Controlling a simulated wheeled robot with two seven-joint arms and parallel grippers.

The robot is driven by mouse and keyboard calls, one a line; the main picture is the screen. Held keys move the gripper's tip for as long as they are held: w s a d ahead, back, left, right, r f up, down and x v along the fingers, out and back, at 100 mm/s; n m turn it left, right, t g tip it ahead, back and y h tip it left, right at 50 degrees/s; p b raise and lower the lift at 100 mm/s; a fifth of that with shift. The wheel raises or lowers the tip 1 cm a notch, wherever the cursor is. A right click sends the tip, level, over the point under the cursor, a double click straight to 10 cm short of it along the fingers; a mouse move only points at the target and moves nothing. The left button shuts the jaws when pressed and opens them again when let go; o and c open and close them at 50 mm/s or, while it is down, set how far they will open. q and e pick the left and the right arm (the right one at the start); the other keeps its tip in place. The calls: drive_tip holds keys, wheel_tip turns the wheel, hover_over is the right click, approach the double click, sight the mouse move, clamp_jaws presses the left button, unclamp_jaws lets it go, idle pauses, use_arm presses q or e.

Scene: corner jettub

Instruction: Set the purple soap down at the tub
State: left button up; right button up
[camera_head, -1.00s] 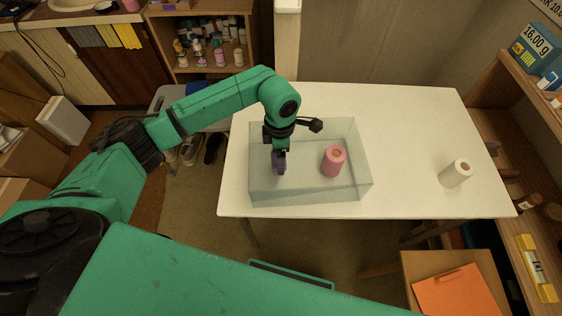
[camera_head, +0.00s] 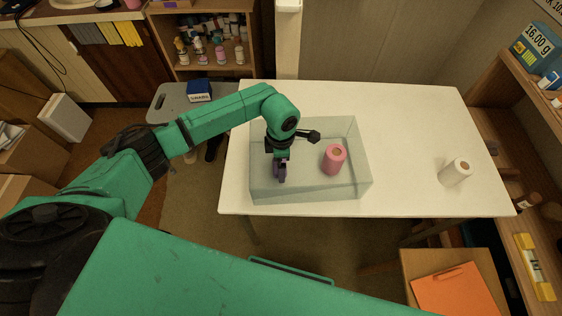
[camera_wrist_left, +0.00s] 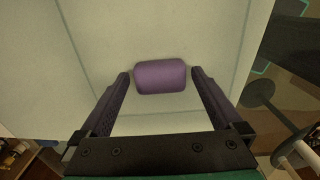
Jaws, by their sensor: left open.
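The purple soap (camera_wrist_left: 160,77) shows in the left wrist view, lying on a pale flat surface just ahead of my left fingertips. My left gripper (camera_wrist_left: 160,76) is open, with a finger on each side of the soap and a gap showing to both. In the head view my left gripper (camera_head: 280,173) points down inside the left part of the clear tub (camera_head: 310,191), which stands on the white table (camera_head: 410,120). There the soap cannot be told apart from the dark purple fingers. My right gripper is out of view.
A pink cylinder (camera_head: 334,159) stands in the tub, right of my gripper. A white roll (camera_head: 455,172) stands at the table's right. A grey stool (camera_head: 172,102) with a blue box (camera_head: 199,90) is beyond the table's left edge. The table right of the tub is mostly clear.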

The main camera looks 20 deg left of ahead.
use_arm(q)
wheel_tip(320, 180, up, 12)
drive_tip(key=b, duration=0.2)
idle(0.4)
